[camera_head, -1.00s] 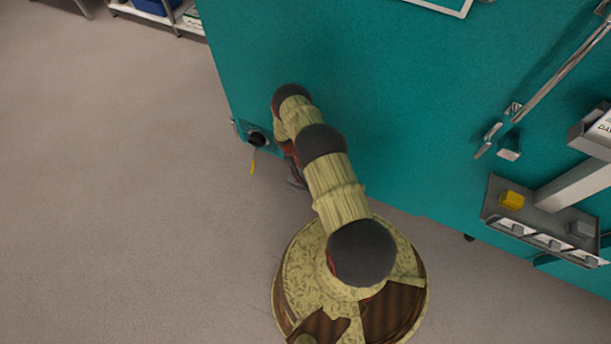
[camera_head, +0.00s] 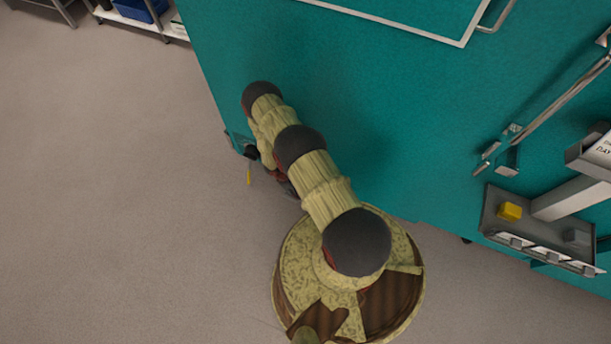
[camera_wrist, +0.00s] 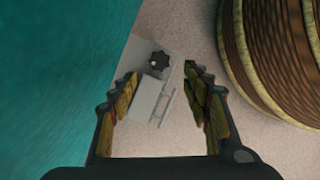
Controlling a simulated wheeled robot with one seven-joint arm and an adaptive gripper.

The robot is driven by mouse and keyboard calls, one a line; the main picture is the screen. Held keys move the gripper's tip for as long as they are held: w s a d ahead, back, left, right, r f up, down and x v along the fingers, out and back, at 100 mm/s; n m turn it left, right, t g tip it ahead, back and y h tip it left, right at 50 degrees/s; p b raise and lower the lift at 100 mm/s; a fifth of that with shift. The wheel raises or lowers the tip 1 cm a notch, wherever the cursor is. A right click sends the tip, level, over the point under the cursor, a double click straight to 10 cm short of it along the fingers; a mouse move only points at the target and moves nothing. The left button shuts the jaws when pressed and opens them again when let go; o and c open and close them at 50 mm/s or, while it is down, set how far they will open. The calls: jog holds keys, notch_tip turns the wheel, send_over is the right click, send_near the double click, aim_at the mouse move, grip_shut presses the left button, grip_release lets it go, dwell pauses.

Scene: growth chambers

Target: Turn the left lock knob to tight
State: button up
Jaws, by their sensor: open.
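A black knob (camera_head: 251,152) sits at the lower left edge of the teal chamber (camera_head: 350,120), with a thin yellow piece (camera_head: 248,177) hanging below it. My arm partly covers the area beside it. In the wrist view a dark star-shaped knob (camera_wrist: 158,60) shows by a grey bracket (camera_wrist: 150,98); I cannot tell for sure that it is the same knob. My gripper (camera_wrist: 160,74) is open and empty, and the star-shaped knob appears between and just beyond its fingertips, apart from them. In the head view my gripper is mostly hidden under my arm.
The teal chamber wall stands close along my arm, and fills the left of the wrist view. A grey shelf (camera_head: 500,215) with a yellow block (camera_head: 510,211) juts out at the right. Open floor (camera_head: 120,210) lies to the left. A blue bin (camera_head: 140,10) stands far back.

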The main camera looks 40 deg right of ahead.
jog(key=b+x, duration=0.3)
jog(key=x, duration=0.4)
jog(key=shift+f, duration=0.4)
jog(key=shift+c, duration=1.4)
jog(key=c, duration=0.7)
jog(key=shift+c, duration=0.7)
jog(key=shift+d+m, duration=0.1)
jog(key=shift+m, duration=0.2)
jog(key=shift+d+m+g+y, duration=0.1)
jog(key=shift+m+g+y, duration=0.25)
jog(key=shift+m, duration=0.75)
jog(key=shift+d+m+g+y, duration=0.15)
jog(key=shift+m+y, duration=0.3)
jog(key=shift+m, duration=0.65)
jog(key=shift+a, duration=0.1)
